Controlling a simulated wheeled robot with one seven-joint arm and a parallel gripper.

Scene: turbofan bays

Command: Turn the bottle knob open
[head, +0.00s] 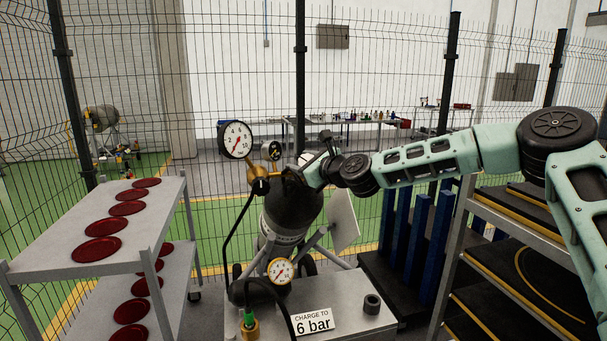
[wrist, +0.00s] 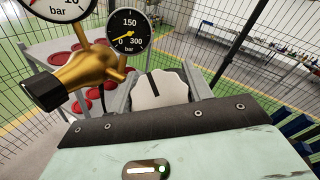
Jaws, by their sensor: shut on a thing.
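The dark grey bottle (head: 289,215) stands tilted in a trolley frame, a brass regulator (head: 256,172) at its top. My gripper (head: 290,178) is at the bottle's top, right of the regulator; its fingers are hard to make out there. In the wrist view, the pale scalloped bottle knob (wrist: 160,88), marked with a black line, sits between the two grey fingers of my gripper (wrist: 160,85), which is shut on it. The knob's lower part is hidden behind my gripper's body. The small 300 bar gauge (wrist: 129,33) has its yellow needle near the low end.
A larger gauge (head: 236,140) and a black regulator knob (wrist: 42,91) are close to the left of my gripper. A grey bench (head: 365,325) holds another gauge (head: 281,271) and a "CHARGE TO 6 bar" sign (head: 312,321). A trolley (head: 60,250) with red discs stands left, shelving (head: 520,250) right.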

